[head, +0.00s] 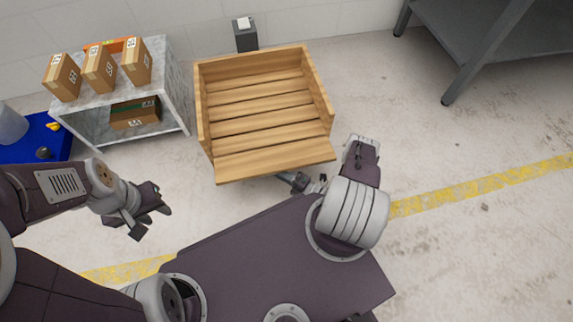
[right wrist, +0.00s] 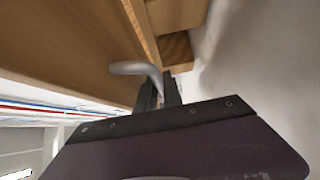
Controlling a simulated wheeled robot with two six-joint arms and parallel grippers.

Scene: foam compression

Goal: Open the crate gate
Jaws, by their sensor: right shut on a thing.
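The wooden crate (head: 262,103) stands on the floor in the middle of the head view, with a slatted inside and nothing in it. Its front gate (head: 275,162) is the near panel; its exact tilt is hard to judge. In the right wrist view the gate (right wrist: 60,45) fills the upper left, with a bent metal handle (right wrist: 128,68) on it. My right gripper (right wrist: 159,92) is shut on this handle. In the head view the right gripper (head: 304,183) is just below the gate's near edge, partly hidden. My left gripper (head: 152,222) is open and empty, left of the crate.
A grey shelf (head: 180,92) with several cardboard boxes stands left of the crate. A dark table (head: 500,35) stands at upper right. The floor right of the crate is clear, with a yellow line (head: 480,190).

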